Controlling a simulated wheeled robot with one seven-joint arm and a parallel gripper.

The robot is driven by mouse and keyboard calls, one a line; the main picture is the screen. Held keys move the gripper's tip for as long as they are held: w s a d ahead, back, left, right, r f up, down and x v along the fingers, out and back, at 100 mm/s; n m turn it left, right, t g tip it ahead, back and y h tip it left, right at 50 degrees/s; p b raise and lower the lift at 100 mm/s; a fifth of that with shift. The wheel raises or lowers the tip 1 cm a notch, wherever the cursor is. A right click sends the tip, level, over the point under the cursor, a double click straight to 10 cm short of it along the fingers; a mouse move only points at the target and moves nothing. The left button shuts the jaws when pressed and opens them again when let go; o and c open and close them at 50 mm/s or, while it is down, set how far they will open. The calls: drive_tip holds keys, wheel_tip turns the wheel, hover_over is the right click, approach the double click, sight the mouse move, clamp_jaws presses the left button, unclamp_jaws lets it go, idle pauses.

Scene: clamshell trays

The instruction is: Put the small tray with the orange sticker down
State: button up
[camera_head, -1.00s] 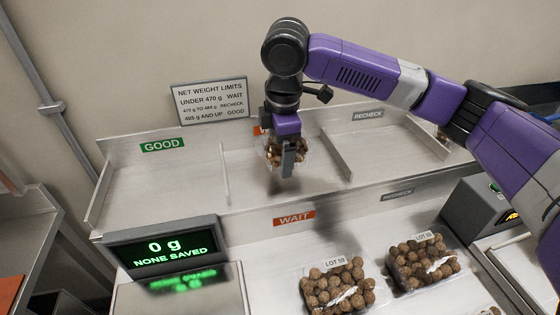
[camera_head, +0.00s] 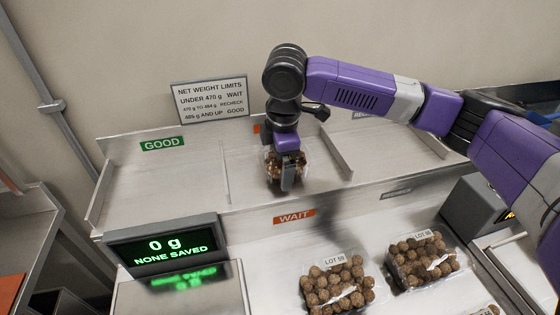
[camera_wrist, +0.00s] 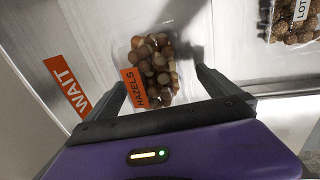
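The small clear tray of brown nuts (camera_wrist: 160,75) has an orange sticker (camera_wrist: 134,87) reading HAZELS. It is in the upper middle compartment and looks to be on the metal floor. In the head view the tray (camera_head: 271,170) is partly hidden by a finger. My gripper (camera_wrist: 162,82) points down over it, with fingers apart on either side. The left fingertip is close to the sticker side, and a gap shows between the nuts and the right finger. Whether a finger touches the clear plastic is hard to tell.
An orange WAIT label (camera_wrist: 66,85) is beside the tray. A divider (camera_head: 337,157) stands to the right. The GOOD compartment (camera_head: 165,185) is empty. Two larger nut trays, LOT 59 (camera_head: 335,259) and another (camera_head: 427,236), lie lower in front. The scale display (camera_head: 163,248) reads 0 g.

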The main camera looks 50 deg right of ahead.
drive_tip(key=r, duration=0.4)
drive_tip(key=s+r, duration=0.1)
drive_tip(key=r, duration=0.3)
drive_tip(key=a+r+b, duration=0.1)
drive_tip(key=r, duration=0.3)
drive_tip(key=shift+s, duration=0.4)
drive_tip(key=shift+r, duration=0.1)
